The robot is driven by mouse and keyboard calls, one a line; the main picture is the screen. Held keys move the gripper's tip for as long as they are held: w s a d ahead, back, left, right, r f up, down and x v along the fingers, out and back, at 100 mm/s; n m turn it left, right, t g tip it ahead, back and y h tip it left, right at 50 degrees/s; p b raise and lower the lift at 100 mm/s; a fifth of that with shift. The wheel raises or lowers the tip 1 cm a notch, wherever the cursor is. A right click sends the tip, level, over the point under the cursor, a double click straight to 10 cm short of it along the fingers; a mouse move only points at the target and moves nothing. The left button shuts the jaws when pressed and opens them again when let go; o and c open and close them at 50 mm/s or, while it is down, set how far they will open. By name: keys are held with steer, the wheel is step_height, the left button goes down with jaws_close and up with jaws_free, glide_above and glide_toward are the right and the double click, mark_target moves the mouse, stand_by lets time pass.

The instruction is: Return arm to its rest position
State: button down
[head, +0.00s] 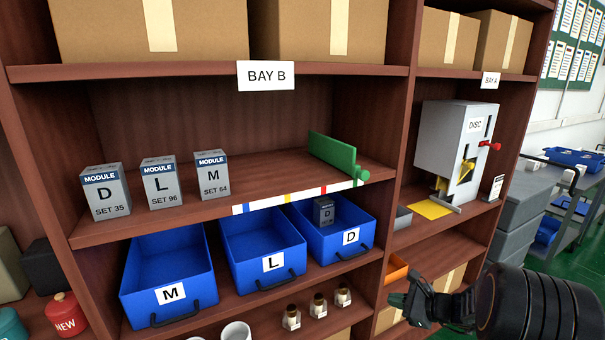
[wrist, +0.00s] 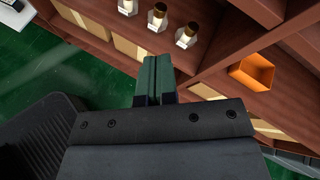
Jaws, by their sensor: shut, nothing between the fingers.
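My gripper (head: 408,302) is at the lower right of the head view, in front of the lower shelf near the upright between the bays. In the wrist view my gripper (wrist: 155,78) has its two green fingers together, with nothing between them. It is apart from the shelf. My arm reaches in from the right edge of the head view.
Bay B's shelf holds grey module boxes (head: 160,183) and a green block (head: 332,152). Below are blue bins (head: 262,252) and small bottles (head: 318,305). A disc machine (head: 452,150) stands in Bay A. An orange bin (wrist: 252,74) is near my gripper.

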steer(key=s+a+r+n+g+h+p, duration=0.2)
steer(key=s+a+r+n+g+h, duration=0.15)
steer(key=s+n, duration=0.4)
steer(key=s+a+r+n+g+h+p, duration=0.2)
steer(key=s+a+r+n+g, duration=0.15)
steer(key=s+n, duration=0.4)
steer(key=s+a+r+n+t+h+p, duration=0.1)
steer(key=s+r+n+h+p, duration=0.1)
steer(key=r, duration=0.3)
steer(key=s+a+r+n+h+p, duration=0.2)
steer(key=s+r+n, duration=0.1)
steer(key=r+n, duration=0.2)
steer(key=shift+s+r+t, duration=0.15)
steer(key=shift+s+t, duration=0.15)
steer(key=shift+t, duration=0.1)
